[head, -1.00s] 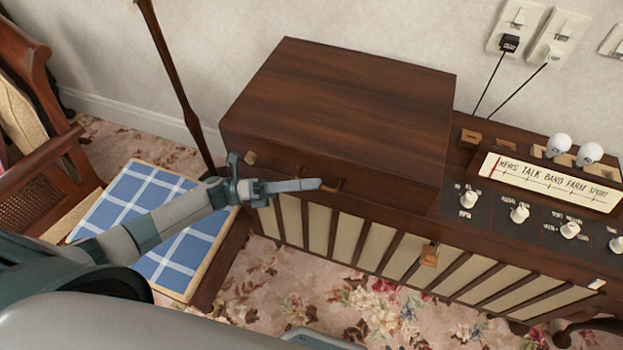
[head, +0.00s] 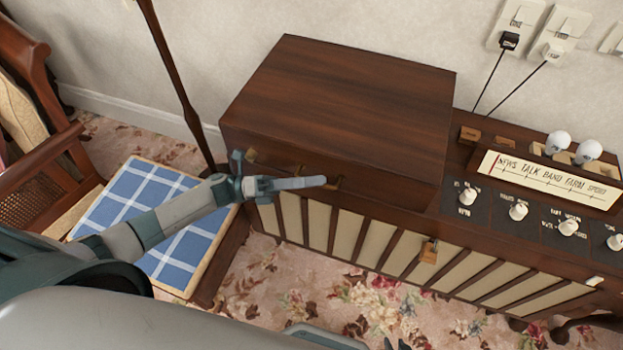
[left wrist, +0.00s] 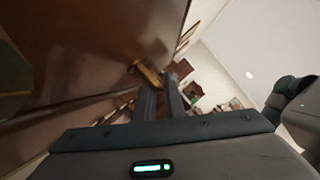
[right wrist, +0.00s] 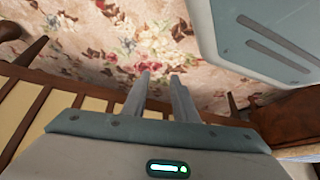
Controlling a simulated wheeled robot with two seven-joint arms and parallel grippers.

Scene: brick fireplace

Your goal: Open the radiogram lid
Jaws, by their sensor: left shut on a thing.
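The radiogram is a dark wooden cabinet with a cream slatted front. Its lid (head: 345,95) is a large brown box-like top at the left and looks closed in the head view. A small brass handle (head: 337,182) is on the lid's front edge, mostly hidden by my left gripper (head: 322,182). That gripper is shut on the handle, which also shows at its fingertips in the left wrist view (left wrist: 148,72). My right gripper (right wrist: 162,76) is open and empty, low in front of the slatted front over the carpet.
Knobs and a tuning dial (head: 548,180) fill the cabinet's right side. A blue checked stool (head: 140,215) and a wooden chair (head: 45,165) stand left. The wall is close behind; floral carpet (head: 290,280) lies in front.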

